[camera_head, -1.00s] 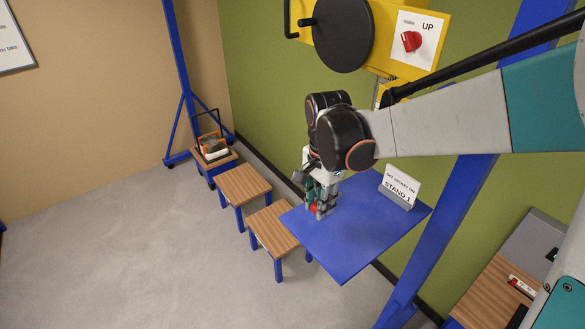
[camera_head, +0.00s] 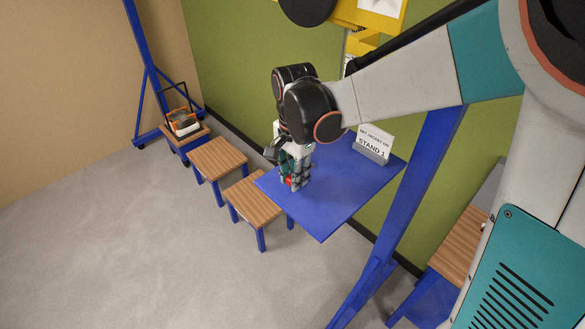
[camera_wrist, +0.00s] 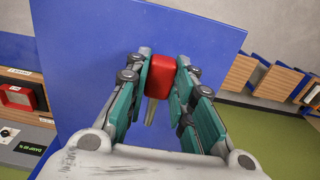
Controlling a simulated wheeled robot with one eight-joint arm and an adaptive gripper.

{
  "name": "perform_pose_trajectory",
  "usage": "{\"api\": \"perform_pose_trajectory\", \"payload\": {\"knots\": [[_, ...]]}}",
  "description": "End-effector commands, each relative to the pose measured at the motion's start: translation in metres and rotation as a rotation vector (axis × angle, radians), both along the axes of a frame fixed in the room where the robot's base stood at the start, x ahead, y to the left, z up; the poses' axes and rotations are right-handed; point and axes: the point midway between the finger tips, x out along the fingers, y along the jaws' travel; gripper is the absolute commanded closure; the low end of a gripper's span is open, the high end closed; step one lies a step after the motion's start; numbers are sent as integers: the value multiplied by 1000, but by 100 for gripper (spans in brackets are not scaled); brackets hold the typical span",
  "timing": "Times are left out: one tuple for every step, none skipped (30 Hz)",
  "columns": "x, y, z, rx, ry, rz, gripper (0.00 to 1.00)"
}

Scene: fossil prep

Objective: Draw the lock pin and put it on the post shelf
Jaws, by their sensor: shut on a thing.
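The lock pin shows as a red block-like head (camera_wrist: 161,78) between the fingers of my gripper (camera_wrist: 163,85) in the wrist view. A pale narrow piece shows just below the head there. In the head view the red head (camera_head: 289,182) shows low at my gripper (camera_head: 295,180), over the left part of the blue post shelf (camera_head: 335,205). My gripper is shut on the pin. I cannot tell whether the pin touches the shelf. The fingers partly hide it.
Wooden-topped stands (camera_head: 253,203) (camera_head: 218,158) line the wall to the left. A jacket-like bundle in an orange frame (camera_head: 182,121) sits on the far one. A blue post (camera_head: 400,215) rises right of the shelf.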

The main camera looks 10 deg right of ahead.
Motion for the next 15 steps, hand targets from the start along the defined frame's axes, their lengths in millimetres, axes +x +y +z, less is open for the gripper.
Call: {"api": "perform_pose_trajectory", "payload": {"knots": [[0, 0, -2, 0, 0, 0, 100], [0, 0, -2, 0, 0, 0, 100], [0, 0, -3, 0, 0, 0, 100], [0, 0, -4, 0, 0, 0, 100], [0, 0, -4, 0, 0, 0, 100], [0, 0, -5, 0, 0, 0, 100], [0, 0, -6, 0, 0, 0, 100], [0, 0, -6, 0, 0, 0, 100], [0, 0, -7, 0, 0, 0, 100], [0, 0, -7, 0, 0, 0, 100], [0, 0, -8, 0, 0, 0, 100], [0, 0, -9, 0, 0, 0, 100], [0, 0, -9, 0, 0, 0, 100], [0, 0, -10, 0, 0, 0, 100], [0, 0, -10, 0, 0, 0, 100]]}}
